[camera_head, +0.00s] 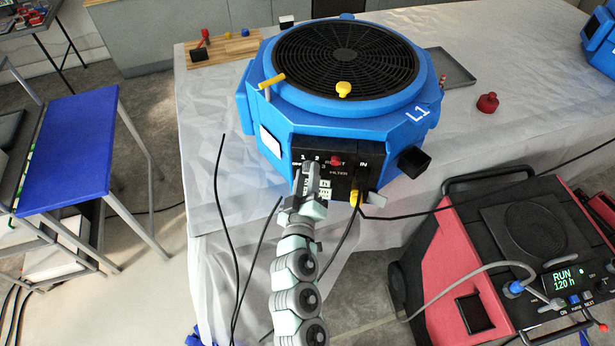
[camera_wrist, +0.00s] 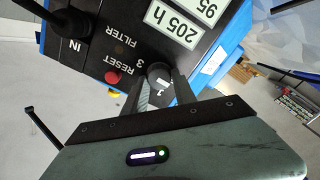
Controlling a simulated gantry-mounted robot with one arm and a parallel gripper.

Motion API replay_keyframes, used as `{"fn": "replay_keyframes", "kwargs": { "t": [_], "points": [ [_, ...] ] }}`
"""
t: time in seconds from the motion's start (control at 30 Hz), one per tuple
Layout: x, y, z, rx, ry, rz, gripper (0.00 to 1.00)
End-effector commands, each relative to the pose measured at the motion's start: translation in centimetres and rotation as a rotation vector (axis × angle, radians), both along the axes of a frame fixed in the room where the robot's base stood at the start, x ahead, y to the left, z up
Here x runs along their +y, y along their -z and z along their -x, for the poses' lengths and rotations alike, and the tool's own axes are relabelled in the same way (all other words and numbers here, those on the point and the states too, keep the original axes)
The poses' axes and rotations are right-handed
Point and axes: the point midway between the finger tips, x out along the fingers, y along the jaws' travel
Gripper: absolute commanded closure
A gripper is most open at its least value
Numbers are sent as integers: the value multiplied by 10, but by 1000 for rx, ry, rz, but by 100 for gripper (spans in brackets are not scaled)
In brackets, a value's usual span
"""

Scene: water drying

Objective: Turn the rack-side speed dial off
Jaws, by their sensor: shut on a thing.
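The blue air machine (camera_head: 345,125), marked L1, has a black round grille on top. Its black control panel (camera_head: 342,183) faces me, with the marks 1, 2, 3, RESET, FILTER and IN. The dark round speed dial (camera_wrist: 158,74) sits on this panel and shows upside down in the wrist view, with a small white mark. My gripper (camera_head: 312,168) is at the panel's left part, its fingers (camera_wrist: 160,88) shut on the dial from both sides. In the head view the gripper hides the dial. I cannot tell which position it points to.
A red reset button (camera_wrist: 112,77) is close beside the fingers. A yellow plug (camera_head: 355,196) with a black cable is right of my gripper. A red and black unit (camera_head: 450,262) showing RUN 120 h stands at the right. A red knob (camera_head: 487,103) lies on the covered table (camera_head: 530,60).

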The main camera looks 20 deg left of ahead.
Motion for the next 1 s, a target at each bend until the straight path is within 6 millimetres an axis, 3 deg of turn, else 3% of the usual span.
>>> {"fn": "replay_keyframes", "kwargs": {
  "t": [0.67,0.7,0.93,1.0],
  "points": [
    [0,1,0,-15,0,57,100],
    [0,1,0,-15,0,57,64],
    [0,1,0,-16,-1,56,46],
    [0,0,0,-16,-1,56,46]
  ]
}}
